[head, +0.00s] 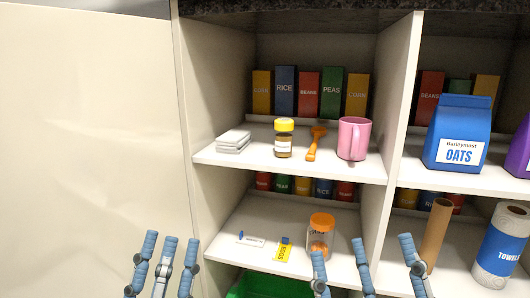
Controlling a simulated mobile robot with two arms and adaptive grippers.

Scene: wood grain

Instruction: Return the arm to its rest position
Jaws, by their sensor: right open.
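My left gripper (170,238) is at the lower left, in front of the pale cabinet door or side panel. Its blue-grey fingers point up, stand apart and hold nothing. My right gripper (362,247) is at the bottom, right of centre, in front of the lower shelf. Its fingers are spread wide with nothing between them. The leftmost finger overlaps the lower edge of an orange-capped jar (320,236); I cannot tell if they touch. Both wrists and most of both arms are below the frame.
The upper shelf holds grey boxes (233,141), a yellow-capped jar (284,138), an orange scoop (316,143) and a pink mug (354,139). Oats (457,133), a cardboard tube (437,235) and a towel roll (501,243) stand right of the divider (391,110). A green bin (270,286) is below.

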